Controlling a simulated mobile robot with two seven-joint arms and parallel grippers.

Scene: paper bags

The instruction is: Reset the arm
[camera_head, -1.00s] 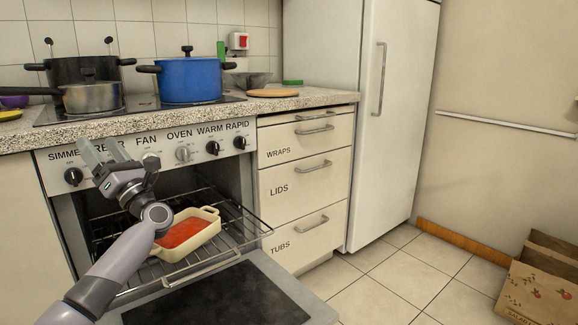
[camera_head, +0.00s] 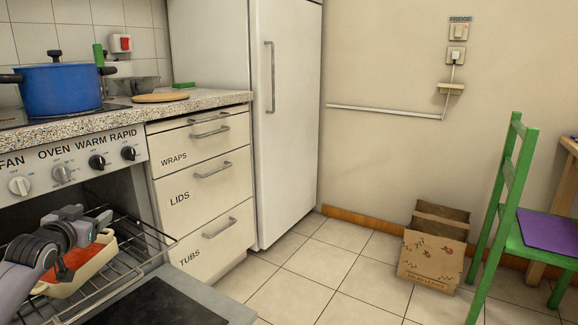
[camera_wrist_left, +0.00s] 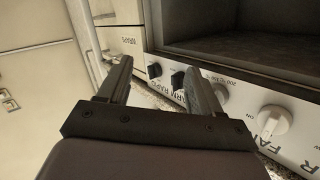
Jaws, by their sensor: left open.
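My left arm comes in at the lower left of the head view. Its gripper (camera_head: 85,222) is in front of the open oven, seen over the baking dish. In the left wrist view the gripper's two fingers (camera_wrist_left: 160,76) are apart with nothing between them, facing the oven's knob panel (camera_wrist_left: 245,112). The cream baking dish (camera_head: 104,257) with red contents sits on the pulled-out oven rack (camera_head: 150,250), partly hidden behind my arm. I cannot tell from the head view how far the gripper is from the dish. My right gripper is not in view.
The oven door (camera_head: 165,305) is down. The drawers (camera_head: 205,175) and fridge (camera_head: 287,120) are shut. A blue pot (camera_head: 62,90) stands on the hob. Paper bags (camera_head: 432,262) and a green chair (camera_head: 510,190) stand at the right. The tiled floor between is clear.

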